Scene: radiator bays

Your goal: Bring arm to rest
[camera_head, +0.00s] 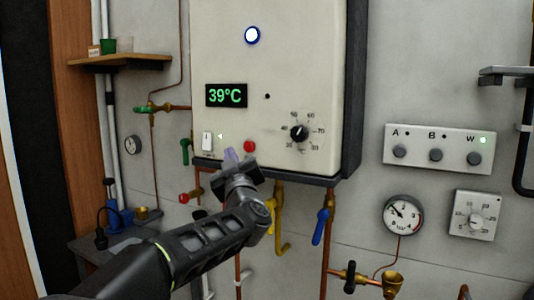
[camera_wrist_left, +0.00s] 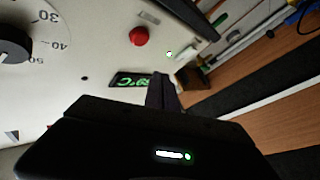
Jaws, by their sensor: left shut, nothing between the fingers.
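My left arm reaches in from the lower left in the head view. Its gripper (camera_head: 231,158) is shut and empty, in front of the lower edge of the white boiler (camera_head: 300,60). It is just left of and below the red button (camera_head: 249,146) and right of the white rocker switch (camera_head: 207,141). In the left wrist view the closed fingers (camera_wrist_left: 162,92) point at the boiler front, beside the green display (camera_wrist_left: 132,80). Whether the fingertips touch the panel I cannot tell. My right gripper is in neither view.
The boiler has a black dial (camera_head: 299,133) and a display reading 39°C (camera_head: 226,95). Below are a blue valve lever (camera_head: 320,227), a yellow pipe (camera_head: 280,220) and copper pipes. A wooden shelf (camera_head: 120,62) is at left. A switch panel (camera_head: 439,150) and gauge (camera_head: 403,215) are at right.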

